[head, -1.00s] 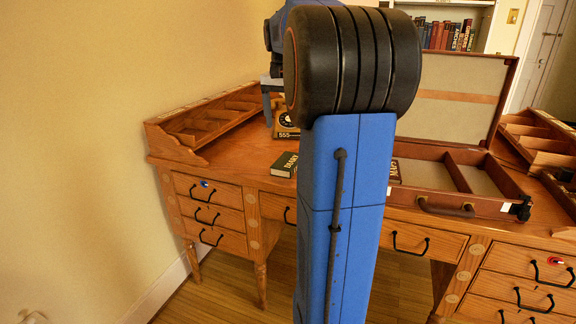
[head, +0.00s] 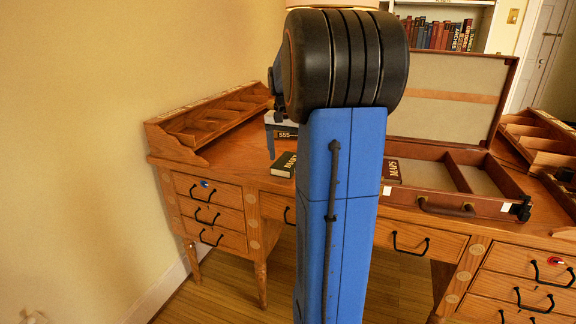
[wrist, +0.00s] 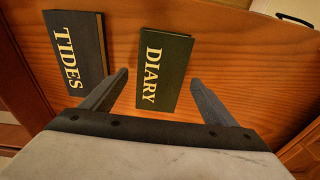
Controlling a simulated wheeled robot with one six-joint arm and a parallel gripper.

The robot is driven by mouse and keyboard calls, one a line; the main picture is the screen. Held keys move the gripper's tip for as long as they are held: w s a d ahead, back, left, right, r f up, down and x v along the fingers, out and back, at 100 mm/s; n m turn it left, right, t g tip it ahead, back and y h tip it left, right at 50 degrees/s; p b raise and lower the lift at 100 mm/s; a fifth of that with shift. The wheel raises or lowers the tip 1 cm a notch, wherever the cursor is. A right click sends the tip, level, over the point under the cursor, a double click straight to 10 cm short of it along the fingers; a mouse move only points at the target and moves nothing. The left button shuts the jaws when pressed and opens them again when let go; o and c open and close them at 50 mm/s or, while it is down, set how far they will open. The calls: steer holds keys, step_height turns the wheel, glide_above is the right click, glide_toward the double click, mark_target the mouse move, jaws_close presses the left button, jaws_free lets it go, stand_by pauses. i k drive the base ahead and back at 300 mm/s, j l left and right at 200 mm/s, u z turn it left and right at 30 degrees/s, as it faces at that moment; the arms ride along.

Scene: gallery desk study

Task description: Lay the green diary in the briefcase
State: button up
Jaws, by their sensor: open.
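The green diary (wrist: 165,70) lies flat on the desk, its title facing up in the wrist view. In the head view the diary (head: 284,164) is near the desk's front edge, left of my arm. My gripper (wrist: 159,78) is open and empty. Its fingers appear on either side of the diary in the wrist view, seemingly above it. In the head view my gripper (head: 270,141) is partly hidden behind my arm. The brown briefcase (head: 447,205) stands open at right, lid raised, with divided compartments; my arm hides its left part.
A dark book marked TIDES (wrist: 76,55) lies left of the diary in the wrist view. A book marked MAPS (head: 392,171) is at the briefcase's left side; whether inside is unclear. Wooden organisers (head: 205,118) line the desk's left end.

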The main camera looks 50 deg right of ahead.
mark_target(431, 181)
steer(key=k+j, duration=0.75)
steer(key=k, duration=0.1)
